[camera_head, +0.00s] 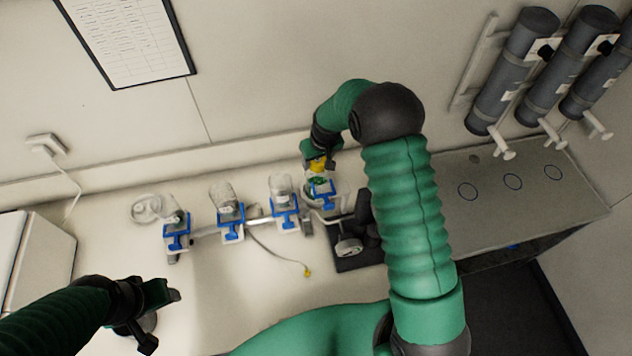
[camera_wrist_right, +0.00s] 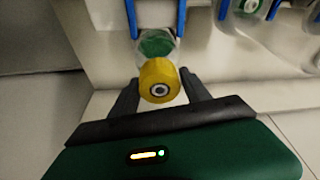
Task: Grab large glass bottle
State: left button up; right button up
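A clear glass bottle with a yellow cap (camera_head: 318,165) stands in a blue holder at the right end of a row on the bench. Its cap (camera_wrist_right: 159,82) and glass neck also show in the right wrist view. My right gripper (camera_wrist_right: 160,84) has its two dark fingers apart, one on each side of the cap; whether they touch it is hard to tell. In the head view it comes down from above onto the bottle. My left gripper (camera_head: 162,318) is low at the left, away from the bottles, with its fingers apart and nothing seen between them.
Other clear glass vessels (camera_head: 223,196) (camera_head: 282,188) stand in blue holders along a rail to the left. A yellow-tipped cable (camera_head: 307,272) lies in front. Dark wall cylinders (camera_head: 513,72) hang at the right above a grey surface (camera_head: 470,235). The bench front is mostly clear.

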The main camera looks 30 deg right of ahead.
jog(key=shift+d+f, duration=0.1)
jog(key=shift+d, duration=0.4)
jog(key=c, duration=0.5)
jog(key=shift+c, duration=1)
jog(key=shift+s+a, duration=0.1)
jog(key=shift+a, duration=0.3)
grip_shut()
jog(key=shift+a+r, duration=0.25)
jog(key=shift+a, duration=0.05)
